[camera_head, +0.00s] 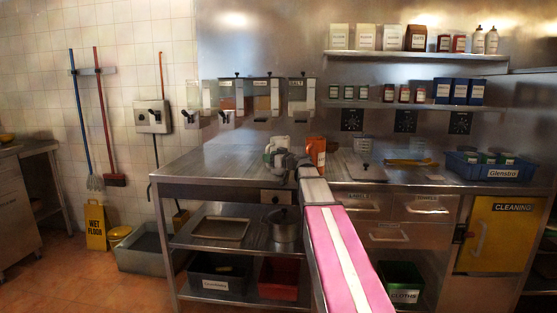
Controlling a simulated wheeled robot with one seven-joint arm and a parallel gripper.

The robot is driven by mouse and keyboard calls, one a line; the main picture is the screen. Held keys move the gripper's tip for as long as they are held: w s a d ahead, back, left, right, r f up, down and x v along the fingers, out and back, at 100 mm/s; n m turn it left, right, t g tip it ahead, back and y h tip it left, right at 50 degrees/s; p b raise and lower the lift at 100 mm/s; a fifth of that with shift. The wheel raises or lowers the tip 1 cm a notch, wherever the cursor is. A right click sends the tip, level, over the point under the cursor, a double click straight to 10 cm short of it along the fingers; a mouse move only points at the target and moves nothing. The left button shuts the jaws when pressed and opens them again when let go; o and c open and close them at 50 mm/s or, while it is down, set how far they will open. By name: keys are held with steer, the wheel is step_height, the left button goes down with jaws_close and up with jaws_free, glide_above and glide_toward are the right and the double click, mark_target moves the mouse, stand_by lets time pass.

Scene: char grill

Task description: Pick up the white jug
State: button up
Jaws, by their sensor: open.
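The white jug (280,142) stands on the steel counter (220,160), near its back. It is small in view, and its lower part is hidden behind my gripper. My gripper (281,157) is in front of the jug in the head view, at the far end of my pink-and-white arm. Its jaws are open, but the fingers are small and dark. I cannot tell whether they touch the jug or stand apart from it.
An orange container (316,150) stands close to the right of the jug. A blue crate (487,168) is at the counter's right end. Wall dispensers (262,97) hang behind the jug. A shelf below holds a pot (284,226). The counter's left part is clear.

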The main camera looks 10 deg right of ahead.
steer(key=shift+x, duration=1.05)
jaws_close()
steer(key=shift+r, duration=0.1)
